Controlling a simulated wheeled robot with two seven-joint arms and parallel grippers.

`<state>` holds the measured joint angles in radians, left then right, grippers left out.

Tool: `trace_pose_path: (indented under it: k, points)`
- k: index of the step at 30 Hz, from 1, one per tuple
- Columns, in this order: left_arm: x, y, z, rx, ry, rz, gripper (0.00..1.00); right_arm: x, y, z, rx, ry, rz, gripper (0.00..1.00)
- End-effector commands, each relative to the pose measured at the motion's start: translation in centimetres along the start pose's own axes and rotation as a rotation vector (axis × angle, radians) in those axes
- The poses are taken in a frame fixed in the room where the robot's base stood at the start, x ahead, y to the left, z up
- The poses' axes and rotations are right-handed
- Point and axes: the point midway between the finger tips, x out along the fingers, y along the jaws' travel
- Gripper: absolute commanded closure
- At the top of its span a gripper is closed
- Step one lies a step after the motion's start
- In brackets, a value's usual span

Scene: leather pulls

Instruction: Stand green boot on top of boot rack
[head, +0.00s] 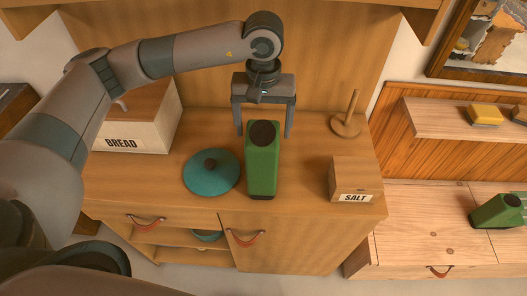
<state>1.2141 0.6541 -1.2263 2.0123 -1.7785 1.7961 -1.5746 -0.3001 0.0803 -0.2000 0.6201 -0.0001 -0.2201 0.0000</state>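A green boot-like block (262,170) with a dark round top stands upright on the wooden cabinet top (305,205). A second green piece (497,212) with a dark opening lies tilted on the pale wooden bench (415,235) at the right. I cannot tell for sure which is the green boot. My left gripper (263,135) points down over the first block, its fingers apart on either side of the dark top, with gaps visible. Nothing clearly reads as a boot rack; the bench and the wall shelf (450,120) above it are the candidates. My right gripper is out of view.
A teal lidded dish (212,172) stands close left of the block. A bread box (135,125) is at back left, a salt box (355,180) at right, and a wooden peg stand (346,124) behind it. Yellow pieces (486,114) sit on the shelf.

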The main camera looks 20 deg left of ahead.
Motion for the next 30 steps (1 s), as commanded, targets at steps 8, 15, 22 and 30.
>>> trace_pose_path:
  k: [8, 15, 22, 30]
  points:
    - [1.8, 0.0, 0.1, 0.000, 0.000, 0.000, 0.19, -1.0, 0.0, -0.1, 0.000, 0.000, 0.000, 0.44]
    - [1.8, 0.0, 0.0, 0.000, 0.000, 0.000, 0.19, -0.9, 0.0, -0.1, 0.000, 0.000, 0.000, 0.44]
    - [1.8, 0.0, 0.0, 0.001, 0.000, 0.000, 0.31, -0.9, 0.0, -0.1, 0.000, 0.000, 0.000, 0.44]
    - [1.8, 0.0, 0.0, 0.001, 0.000, 0.000, 0.95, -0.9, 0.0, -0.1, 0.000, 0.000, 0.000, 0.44]
